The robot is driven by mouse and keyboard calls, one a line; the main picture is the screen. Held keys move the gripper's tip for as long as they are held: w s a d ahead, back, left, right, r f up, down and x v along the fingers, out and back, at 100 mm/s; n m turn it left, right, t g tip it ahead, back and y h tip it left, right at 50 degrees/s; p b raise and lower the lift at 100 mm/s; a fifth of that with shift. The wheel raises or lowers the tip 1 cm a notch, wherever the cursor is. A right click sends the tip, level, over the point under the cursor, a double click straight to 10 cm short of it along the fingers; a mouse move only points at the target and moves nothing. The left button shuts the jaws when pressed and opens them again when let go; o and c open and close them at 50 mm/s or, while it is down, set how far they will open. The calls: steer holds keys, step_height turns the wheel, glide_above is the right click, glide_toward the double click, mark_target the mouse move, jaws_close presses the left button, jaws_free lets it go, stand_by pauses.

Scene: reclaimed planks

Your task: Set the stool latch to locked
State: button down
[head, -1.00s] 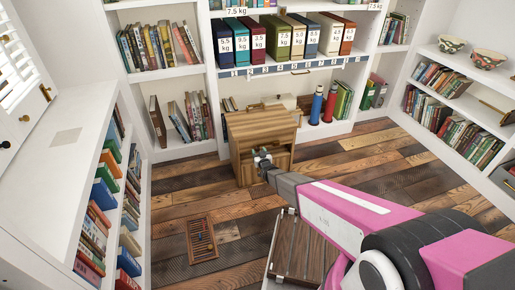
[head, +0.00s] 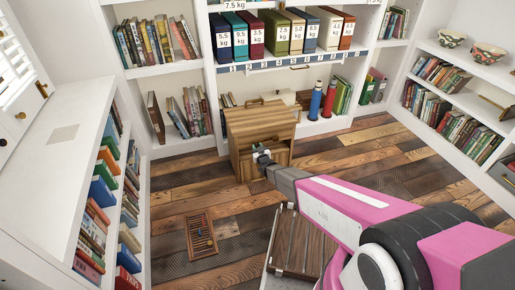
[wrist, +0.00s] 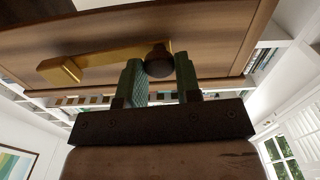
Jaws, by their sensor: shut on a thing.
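The wooden stool (head: 246,126) stands upright on the floor in front of the back shelves. A brass latch bar (wrist: 95,63) with a dark round knob (wrist: 159,62) at its right end lies against a brown wooden panel (wrist: 210,30) in the wrist view. My gripper (wrist: 159,80) has its two green fingers on either side of the knob, shut on it. In the head view my gripper (head: 262,155) is at the stool's front, and the latch is too small to make out there. No locked or unlocked marking is readable.
A slatted wooden step (head: 298,246) on a metal frame stands beneath my arm. A small wooden tray with beads (head: 200,234) lies on the floor at left. Red (head: 329,102) and blue (head: 315,100) bottles stand behind the stool.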

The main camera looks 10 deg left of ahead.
steer(key=w+d+f+n, duration=0.3)
steer(key=d+f+n, duration=0.3)
steer(key=n, duration=1.1)
steer(key=shift+w+f, duration=0.25)
steer(key=shift+f, duration=0.25)
steer(key=c, duration=0.8)
jaws_free()
steer(key=shift+c, duration=0.2)
